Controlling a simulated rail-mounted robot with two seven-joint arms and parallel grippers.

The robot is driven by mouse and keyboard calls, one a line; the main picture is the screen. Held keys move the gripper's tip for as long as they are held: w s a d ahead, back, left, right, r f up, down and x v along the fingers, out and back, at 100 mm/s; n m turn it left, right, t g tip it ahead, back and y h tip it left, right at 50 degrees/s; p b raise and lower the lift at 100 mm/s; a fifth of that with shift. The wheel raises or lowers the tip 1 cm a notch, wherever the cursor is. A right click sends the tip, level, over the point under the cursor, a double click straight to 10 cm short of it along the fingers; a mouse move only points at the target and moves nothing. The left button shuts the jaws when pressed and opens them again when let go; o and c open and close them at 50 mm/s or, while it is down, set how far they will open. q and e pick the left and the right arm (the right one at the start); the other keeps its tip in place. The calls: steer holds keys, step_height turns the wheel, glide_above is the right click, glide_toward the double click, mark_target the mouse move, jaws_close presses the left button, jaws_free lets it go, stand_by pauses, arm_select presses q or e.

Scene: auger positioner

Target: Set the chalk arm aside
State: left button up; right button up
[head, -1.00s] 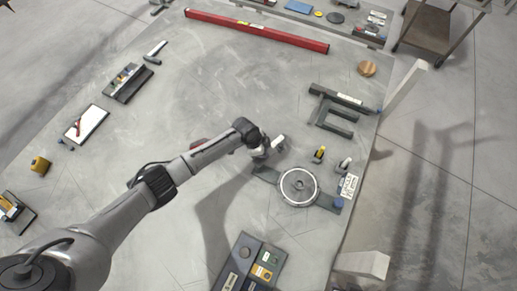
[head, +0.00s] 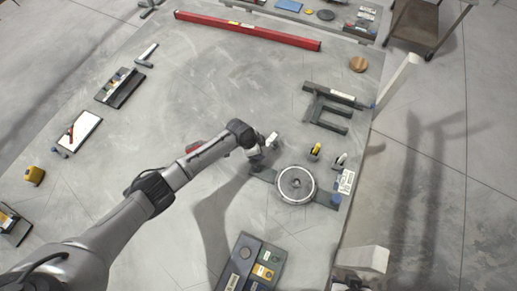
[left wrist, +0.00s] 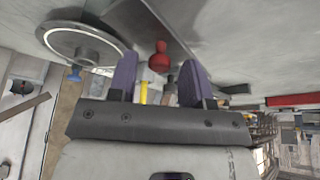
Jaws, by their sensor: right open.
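A yellow-topped piece (head: 315,150) and a white-topped piece (head: 340,160) stand beyond.
A dark bracket (head: 330,106) and a wooden disc (head: 358,64) lie to the right. A long red beam (head: 247,31) lies at the back. A dark tray (head: 251,264) is at the front. The table's upper middle is clear.

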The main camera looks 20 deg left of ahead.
arm_select(q)
steer(key=v, duration=1.3)
steer(key=shift+r+p, duration=0.35)
steer(key=shift+p, duration=0.05)
steer(key=shift+s+a, duration=0.1)
steer(key=shift+a, duration=0.05)
